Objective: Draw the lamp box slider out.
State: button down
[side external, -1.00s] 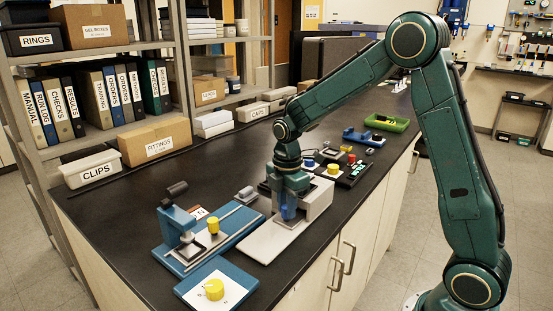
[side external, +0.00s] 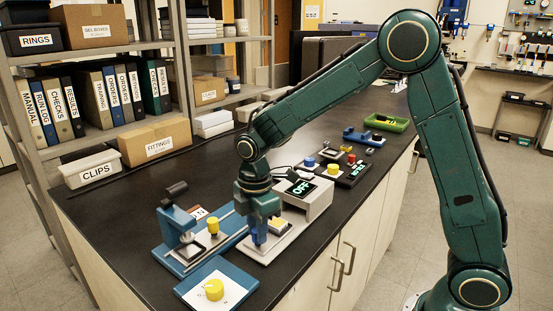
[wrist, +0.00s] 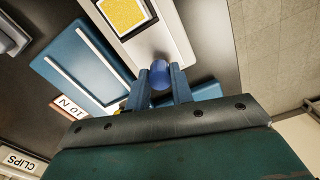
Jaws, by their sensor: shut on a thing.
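The lamp box (side external: 318,203) is a pale housing on a long light-grey base (side external: 262,252). Its lit display (side external: 302,188) reads OFF. The slider, with a yellow square (side external: 279,226) in a dark frame, lies outside the box's near-left face, over the base; the yellow square also shows in the wrist view (wrist: 122,15). My gripper (side external: 258,238) is at the slider's outer end. In the wrist view my gripper (wrist: 161,85) is shut on the slider's round blue knob (wrist: 158,72). The rest of the slider's outer end is partly hidden by my fingers.
A blue stage (side external: 192,258) with a post and a yellow knob stands close to the left. A blue plate (side external: 217,285) with a yellow dial lies in front. A dark button panel (side external: 354,172) lies behind the box. The bench's front edge is close on the right.

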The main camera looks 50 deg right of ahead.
jog(key=shift+a, duration=0.3)
jog(key=c, duration=1.4)
grip_release()
jog(key=shift+o, duration=1)
jog(key=shift+d+r, duration=0.1)
jog(key=shift+r, duration=0.05)
notch_tip(320, 180, up, 14)
jog(key=shift+f, duration=0.2)
jog(key=shift+s+r, duration=0.1)
